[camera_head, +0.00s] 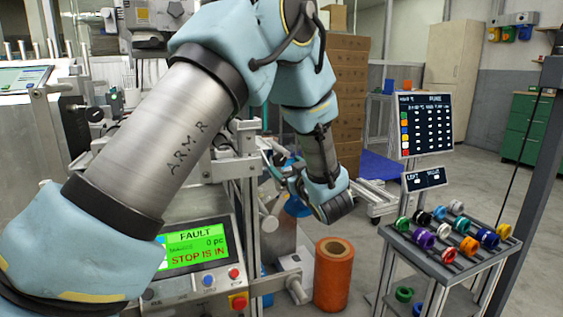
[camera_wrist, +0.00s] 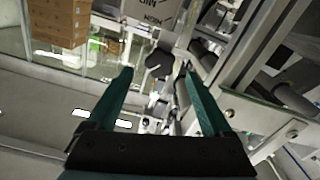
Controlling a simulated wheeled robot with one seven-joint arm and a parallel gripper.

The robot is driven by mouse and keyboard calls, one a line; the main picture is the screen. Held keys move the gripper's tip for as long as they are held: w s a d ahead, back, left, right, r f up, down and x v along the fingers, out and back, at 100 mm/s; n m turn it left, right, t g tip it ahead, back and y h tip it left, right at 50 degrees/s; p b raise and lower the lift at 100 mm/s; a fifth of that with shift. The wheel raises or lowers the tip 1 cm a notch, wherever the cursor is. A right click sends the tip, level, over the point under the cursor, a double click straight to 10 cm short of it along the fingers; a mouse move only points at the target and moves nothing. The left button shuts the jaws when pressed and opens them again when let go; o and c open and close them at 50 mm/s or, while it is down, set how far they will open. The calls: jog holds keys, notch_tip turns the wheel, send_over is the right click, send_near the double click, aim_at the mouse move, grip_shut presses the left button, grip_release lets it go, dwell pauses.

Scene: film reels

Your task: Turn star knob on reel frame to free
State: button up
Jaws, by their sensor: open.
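In the wrist view my gripper (camera_wrist: 157,74) is open and empty, its two teal fingers pointing up the picture. A dark, rounded knob (camera_wrist: 159,60) shows beyond and between the fingertips; it looks like the star knob, but its lobes and setting are too small to tell. A grey plate with dark lettering (camera_wrist: 150,12) is above it. The metal reel frame (camera_head: 245,190) stands upright in the head view, behind my arm. My wrist is bent beside it, and the fingers are not clearly seen there.
A control panel (camera_head: 197,246) reads FAULT and STOP IS IN. An orange roll (camera_head: 334,275) stands on the floor. A cart (camera_head: 437,262) with several coloured spools is at the right. Metal beams (camera_wrist: 265,50) run close on the right of the wrist view.

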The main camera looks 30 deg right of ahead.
jog(key=shift+s, duration=0.5)
jog(key=m+p, duration=0.5)
jog(key=p, duration=0.4)
send_near(280, 161)
jog(key=w, duration=0.6)
jog(key=w+d, duration=0.1)
jog(key=w, duration=0.2)
jog(key=shift+w+d+p, duration=0.1)
jog(key=shift+p, duration=0.2)
jog(key=shift+c, duration=0.4)
